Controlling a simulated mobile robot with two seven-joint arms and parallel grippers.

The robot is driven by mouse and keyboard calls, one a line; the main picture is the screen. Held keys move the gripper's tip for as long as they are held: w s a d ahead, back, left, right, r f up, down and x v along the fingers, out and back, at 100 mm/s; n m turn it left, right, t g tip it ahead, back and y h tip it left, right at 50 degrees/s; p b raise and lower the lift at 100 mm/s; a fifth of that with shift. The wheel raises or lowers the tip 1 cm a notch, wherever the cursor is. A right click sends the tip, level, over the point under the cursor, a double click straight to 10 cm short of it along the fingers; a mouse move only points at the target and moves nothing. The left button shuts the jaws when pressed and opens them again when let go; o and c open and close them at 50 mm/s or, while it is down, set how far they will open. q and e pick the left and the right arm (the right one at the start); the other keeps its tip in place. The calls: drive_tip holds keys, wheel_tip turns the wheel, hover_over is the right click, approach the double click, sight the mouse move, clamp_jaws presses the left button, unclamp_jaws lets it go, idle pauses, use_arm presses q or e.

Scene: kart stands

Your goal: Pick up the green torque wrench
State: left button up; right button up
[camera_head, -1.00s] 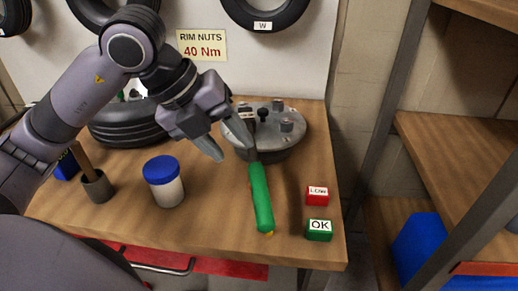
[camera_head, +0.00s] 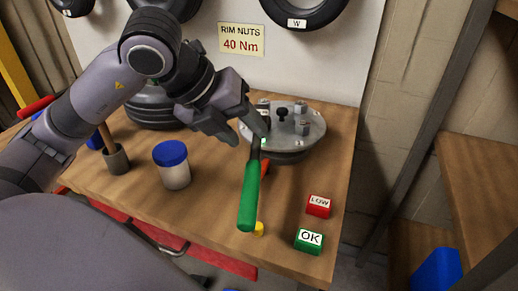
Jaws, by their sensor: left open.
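The green torque wrench (camera_head: 249,196) is at the middle of the wooden workbench, its green handle pointing towards me. Its dark shaft (camera_head: 256,150) runs away from me to the edge of the round metal rim plate. My left gripper (camera_head: 247,136) is open above the wrench's far end, with its fingers pointing down and to the right. One fingertip overlaps the shaft's top in the picture; I cannot tell whether they touch. The wrench's head is hidden behind the finger. My right gripper is not in view.
The rim plate (camera_head: 308,133) with studs stands behind the wrench. A red LOW block (camera_head: 319,206) and a green OK block (camera_head: 308,241) sit to the right. A yellow piece (camera_head: 259,229) shows beside the handle.

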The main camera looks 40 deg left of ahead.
sight(254, 146)
use_arm(q)
drive_tip(key=x, duration=0.6)
drive_tip(key=shift+s+a+f, duration=0.1)
drive_tip(key=shift+a+f, duration=0.2)
drive_tip(key=shift+f, duration=0.1)
drive_tip(key=shift+r, duration=0.1)
clamp_jaws()
